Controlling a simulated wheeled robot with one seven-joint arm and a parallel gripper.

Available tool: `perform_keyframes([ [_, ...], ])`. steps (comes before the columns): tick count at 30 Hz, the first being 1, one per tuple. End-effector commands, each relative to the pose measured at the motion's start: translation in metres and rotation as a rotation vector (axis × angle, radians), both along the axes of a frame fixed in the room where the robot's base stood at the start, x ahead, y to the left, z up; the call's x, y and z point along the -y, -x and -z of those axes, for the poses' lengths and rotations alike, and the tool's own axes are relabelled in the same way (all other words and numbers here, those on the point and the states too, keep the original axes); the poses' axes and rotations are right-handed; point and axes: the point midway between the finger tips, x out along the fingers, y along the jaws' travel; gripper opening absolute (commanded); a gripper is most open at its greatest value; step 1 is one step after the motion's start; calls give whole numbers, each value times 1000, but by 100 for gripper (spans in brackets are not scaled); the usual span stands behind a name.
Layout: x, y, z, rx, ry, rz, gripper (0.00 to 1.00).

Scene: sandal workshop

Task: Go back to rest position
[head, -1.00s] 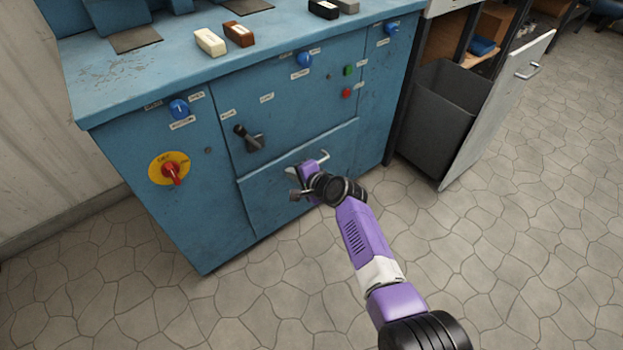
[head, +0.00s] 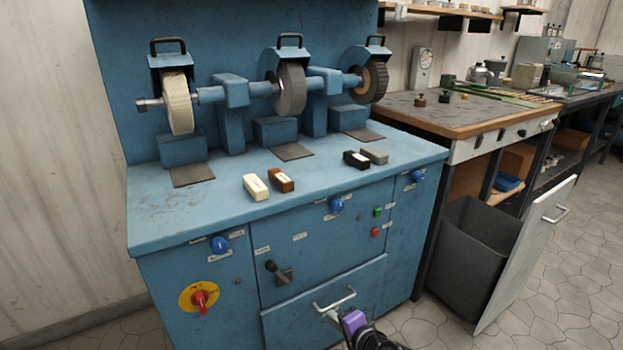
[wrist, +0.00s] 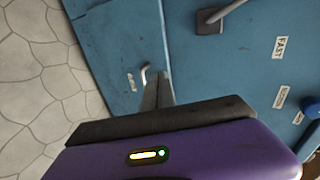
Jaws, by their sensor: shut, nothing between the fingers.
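My gripper shows in the wrist view (wrist: 158,90), with its dark fingers together and nothing between them. They point towards the blue front of the grinding machine (head: 290,225). In the head view only a purple and black end part of my arm shows at the bottom edge, just below the lower panel's metal handle (head: 336,302). A bit of the handle (wrist: 146,74) shows by the fingertips in the wrist view. I cannot tell whether they touch. The rest of my arm is out of frame.
The machine top carries grinding wheels (head: 291,90) and several small blocks (head: 255,187). A lever (head: 279,272) and a red-yellow switch (head: 199,298) stick out in front. To the right are a dark bin (head: 468,255) and an open white door (head: 527,255). Tiled floor (head: 575,290) is clear.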

Motion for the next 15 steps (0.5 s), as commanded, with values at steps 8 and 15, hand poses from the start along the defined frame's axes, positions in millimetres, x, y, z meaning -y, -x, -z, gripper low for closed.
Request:
perform_keyframes([
  [8,39,-3,-60,310,277,34,0],
  [15,76,59,-69,474,529,59,0],
])
